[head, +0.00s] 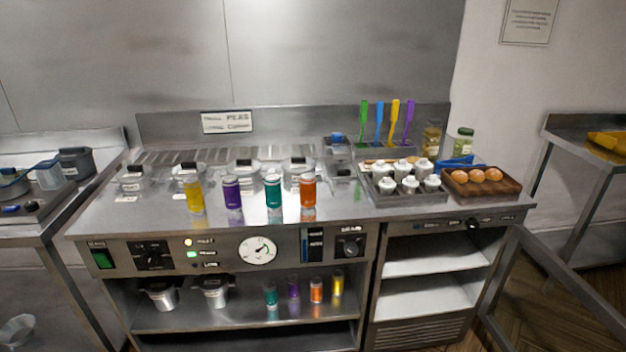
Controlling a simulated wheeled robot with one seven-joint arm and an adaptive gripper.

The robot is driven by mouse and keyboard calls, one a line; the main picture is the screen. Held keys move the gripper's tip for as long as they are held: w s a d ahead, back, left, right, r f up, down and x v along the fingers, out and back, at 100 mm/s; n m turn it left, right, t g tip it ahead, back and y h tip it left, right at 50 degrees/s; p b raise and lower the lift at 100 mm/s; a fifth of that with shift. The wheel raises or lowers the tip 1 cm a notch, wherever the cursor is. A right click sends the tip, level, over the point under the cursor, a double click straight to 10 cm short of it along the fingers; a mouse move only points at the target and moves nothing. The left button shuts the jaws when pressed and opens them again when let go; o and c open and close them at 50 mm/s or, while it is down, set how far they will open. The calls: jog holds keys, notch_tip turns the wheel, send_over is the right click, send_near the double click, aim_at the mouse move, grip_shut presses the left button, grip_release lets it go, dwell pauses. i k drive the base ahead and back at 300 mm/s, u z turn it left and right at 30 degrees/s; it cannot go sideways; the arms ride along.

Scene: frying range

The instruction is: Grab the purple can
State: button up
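A purple can (232,192) stands upright on the steel range top near its front edge. It is second from the left in a row, between a yellow can (194,195) and a teal can (273,191). An orange can (308,191) ends the row on the right. A smaller-looking purple can (293,288) stands on the shelf below the counter, between a teal can (270,295) and an orange can (316,290). A yellow can (337,283) is to their right. My gripper is not in view.
Lidded clear containers (243,172) stand behind the can row. A tray of white-topped bottles (420,198) and a wooden tray with eggs (505,184) are to the right. Control knobs and a gauge (257,250) line the front panel. An open door frame (545,275) juts out at lower right.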

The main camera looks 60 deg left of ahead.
aim_at(230, 183)
jog(key=z, duration=1.1)
jog(key=k, duration=2.3)
jog(key=u, duration=1.9)
